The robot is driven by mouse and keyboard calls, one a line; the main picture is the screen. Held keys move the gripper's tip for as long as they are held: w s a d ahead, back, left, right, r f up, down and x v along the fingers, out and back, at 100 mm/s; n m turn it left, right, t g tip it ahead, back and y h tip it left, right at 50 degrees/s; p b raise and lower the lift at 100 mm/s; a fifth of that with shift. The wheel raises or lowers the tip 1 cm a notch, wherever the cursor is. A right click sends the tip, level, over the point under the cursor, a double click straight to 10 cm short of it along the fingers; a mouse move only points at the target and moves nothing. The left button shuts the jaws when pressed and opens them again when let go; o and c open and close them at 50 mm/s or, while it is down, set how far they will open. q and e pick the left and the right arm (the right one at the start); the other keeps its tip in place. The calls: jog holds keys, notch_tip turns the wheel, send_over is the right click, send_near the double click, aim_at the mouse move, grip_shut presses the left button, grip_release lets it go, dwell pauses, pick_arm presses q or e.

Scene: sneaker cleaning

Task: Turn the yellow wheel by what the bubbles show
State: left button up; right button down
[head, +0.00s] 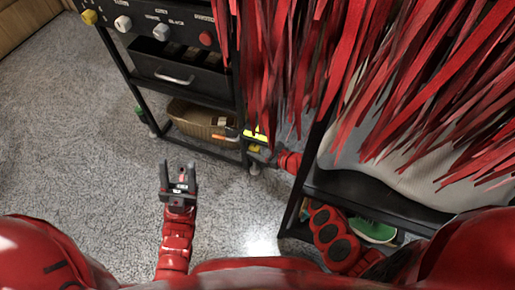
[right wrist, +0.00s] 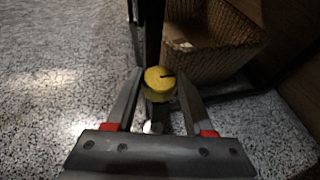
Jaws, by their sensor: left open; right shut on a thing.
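The yellow wheel (right wrist: 158,80) is a round knob with a dark mark on its top, in the middle of the right wrist view. It sits at the foot of a dark post. My right gripper (right wrist: 158,98) is shut on it, one finger on each side. In the head view my right gripper (head: 262,153) is at the stand's near right leg, partly hidden, beside a bright yellow patch (head: 256,137); I cannot tell exactly what that is. My left gripper (head: 178,183) is open and empty above the floor. I cannot make out any bubbles.
A black stand (head: 190,98) with knobs and a drawer holds a wicker basket (head: 195,121) low down. A green piece (head: 139,111) is at its left leg. Red strips (head: 400,80) hang over the right side. A green shoe (head: 373,230) lies under a black bench. Floor at left is clear.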

jog(key=shift+s+a+r+m+t+h+p, duration=0.1)
jog(key=shift+a+r+m+t+h+p, duration=0.1)
jog(key=shift+m+t+h+p, duration=0.3)
jog(key=shift+d+m+p, duration=0.1)
jog(key=shift+m+p, duration=0.2)
jog(key=shift+p, duration=0.1)
jog(key=shift+f+m+t+h, duration=0.15)
jog(key=shift+m+t+h, duration=0.25)
jog(key=shift+h, duration=0.2)
jog(key=shift+c, duration=1.4)
grip_release()
